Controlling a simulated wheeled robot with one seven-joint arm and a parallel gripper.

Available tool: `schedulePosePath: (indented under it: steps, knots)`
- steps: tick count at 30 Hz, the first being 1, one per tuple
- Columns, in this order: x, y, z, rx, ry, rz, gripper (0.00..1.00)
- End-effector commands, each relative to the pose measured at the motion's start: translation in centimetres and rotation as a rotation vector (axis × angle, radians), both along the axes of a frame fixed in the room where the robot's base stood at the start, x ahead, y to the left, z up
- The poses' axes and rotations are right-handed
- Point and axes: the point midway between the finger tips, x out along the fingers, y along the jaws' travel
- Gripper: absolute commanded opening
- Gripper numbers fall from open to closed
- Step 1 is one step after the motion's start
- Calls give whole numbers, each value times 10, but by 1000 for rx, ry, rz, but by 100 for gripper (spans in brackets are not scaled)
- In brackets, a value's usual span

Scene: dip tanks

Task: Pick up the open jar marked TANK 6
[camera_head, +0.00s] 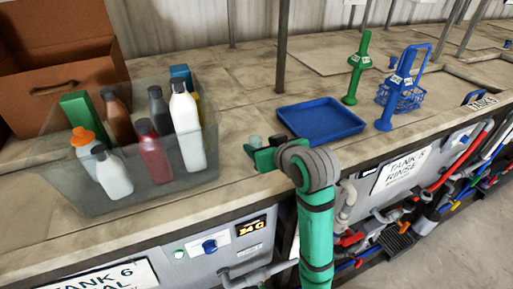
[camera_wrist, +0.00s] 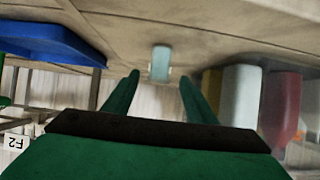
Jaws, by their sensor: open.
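A small pale blue-grey jar (camera_wrist: 160,62) stands on the counter in the wrist view, centred ahead of my two green fingers and apart from them. It also shows small in the head view (camera_head: 254,141), partly behind my gripper; no marking on it can be read. My gripper (camera_head: 258,153) is low over the counter between the clear bin and the blue tray. In the wrist view its fingers (camera_wrist: 157,88) are spread wide with nothing between their tips.
A clear bin (camera_head: 75,190) of several bottles stands left of my gripper. A blue tray (camera_head: 322,118) lies to the right, with green (camera_head: 357,68) and blue (camera_head: 396,90) tagged tools beyond. A cardboard box (camera_head: 60,50) is at the back left. Metal posts rise behind.

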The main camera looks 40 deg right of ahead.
Motion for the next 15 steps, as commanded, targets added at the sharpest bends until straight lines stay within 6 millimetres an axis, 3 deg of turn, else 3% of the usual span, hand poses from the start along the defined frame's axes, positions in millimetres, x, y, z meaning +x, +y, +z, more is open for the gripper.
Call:
schedulePosePath:
  steps: [15]
  knots:
    - [41,-15,-27,1,1,-9,52]
